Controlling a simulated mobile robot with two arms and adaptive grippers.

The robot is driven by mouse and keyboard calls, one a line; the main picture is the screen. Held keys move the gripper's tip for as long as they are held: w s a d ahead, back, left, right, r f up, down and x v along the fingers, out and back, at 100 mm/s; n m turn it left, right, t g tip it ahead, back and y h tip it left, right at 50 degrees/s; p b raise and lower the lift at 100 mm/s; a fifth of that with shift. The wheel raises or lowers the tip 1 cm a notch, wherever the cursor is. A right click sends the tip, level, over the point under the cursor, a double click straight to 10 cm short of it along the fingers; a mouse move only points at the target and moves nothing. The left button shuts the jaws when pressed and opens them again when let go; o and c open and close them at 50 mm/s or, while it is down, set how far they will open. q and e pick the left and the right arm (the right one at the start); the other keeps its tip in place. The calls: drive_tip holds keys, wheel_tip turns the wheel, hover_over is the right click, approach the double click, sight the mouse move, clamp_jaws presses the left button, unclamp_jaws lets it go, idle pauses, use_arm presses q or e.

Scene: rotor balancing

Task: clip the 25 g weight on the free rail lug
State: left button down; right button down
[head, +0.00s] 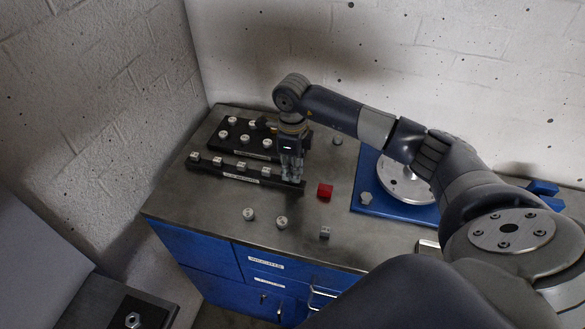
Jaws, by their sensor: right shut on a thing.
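The black rail (230,176) lies on the left part of the bench top, with several small pale weights (241,167) along it. My right gripper (292,179) points down at the rail's right end, its fingers shut. The thing between its fingers is mostly hidden, so I cannot read its marking or tell whether it touches the lug there. My left gripper is not in view.
Behind the rail is a black tray (207,149) with several round weights. A blue plate (363,221) with a metal disc (405,193) is at the right, partly behind my arm.

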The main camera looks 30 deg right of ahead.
drive_tip(key=shift+f, duration=0.25)
drive_tip(key=c, duration=1.5)
unclamp_jaws()
drive_tip(key=shift+o, duration=0.2)
drive_tip(key=shift+c, duration=0.7)
drive_tip(key=shift+r+p, duration=1.55)
drive_tip(key=shift+r, duration=1.5)
drive_tip(key=shift+f, duration=0.1)
